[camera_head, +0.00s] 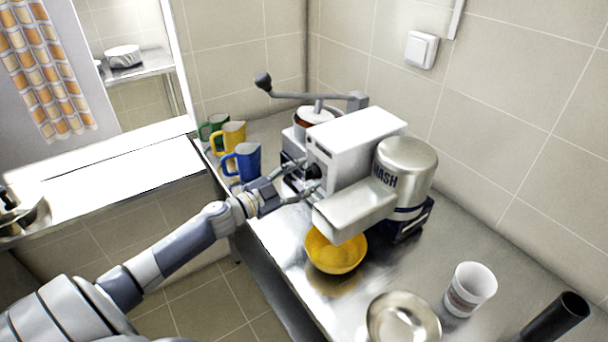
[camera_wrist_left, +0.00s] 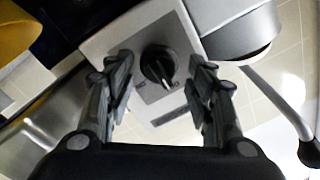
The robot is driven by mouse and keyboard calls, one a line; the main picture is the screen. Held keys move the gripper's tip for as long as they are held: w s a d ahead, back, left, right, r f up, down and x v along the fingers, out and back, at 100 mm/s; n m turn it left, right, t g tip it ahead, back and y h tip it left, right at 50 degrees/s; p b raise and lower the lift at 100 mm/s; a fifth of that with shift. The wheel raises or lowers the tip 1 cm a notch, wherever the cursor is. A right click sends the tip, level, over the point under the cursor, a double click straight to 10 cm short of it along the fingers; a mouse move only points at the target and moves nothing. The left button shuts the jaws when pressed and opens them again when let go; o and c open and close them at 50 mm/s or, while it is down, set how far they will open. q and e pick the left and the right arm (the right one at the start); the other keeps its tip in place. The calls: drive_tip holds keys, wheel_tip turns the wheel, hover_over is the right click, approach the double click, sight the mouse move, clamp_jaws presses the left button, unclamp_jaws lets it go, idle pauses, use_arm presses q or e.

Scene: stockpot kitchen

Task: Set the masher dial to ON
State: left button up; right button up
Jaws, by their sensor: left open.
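The masher (camera_head: 352,150) is a white and metal machine on the steel counter, with a cylinder marked MASH on its right side. Its dial (camera_wrist_left: 158,66) is a black knob on a light panel, seen in the left wrist view, with small labels that I cannot read. My left gripper (camera_head: 298,182) is at the machine's left face in the head view. In the left wrist view my left gripper (camera_wrist_left: 160,88) is open, with one finger on either side of the dial and visible gaps between. The head view hides most of the dial behind the gripper. My right gripper is not in view.
A yellow bowl (camera_head: 335,250) stands below the masher's spout. Blue (camera_head: 247,163), yellow (camera_head: 232,134) and green (camera_head: 212,128) mugs stand left of the machine. A crank lever (camera_head: 305,95) extends above. A metal bowl (camera_head: 403,320) and white cup (camera_head: 470,288) stand in front.

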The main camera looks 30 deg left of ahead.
use_arm(q)
drive_tip(key=shift+w+d, duration=0.1)
drive_tip(key=shift+w, duration=0.25)
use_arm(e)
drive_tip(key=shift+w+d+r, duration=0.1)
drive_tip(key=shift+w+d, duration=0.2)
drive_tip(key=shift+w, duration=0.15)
use_arm(q)
drive_tip(key=c, duration=1.1)
drive_tip(key=shift+o, duration=0.2)
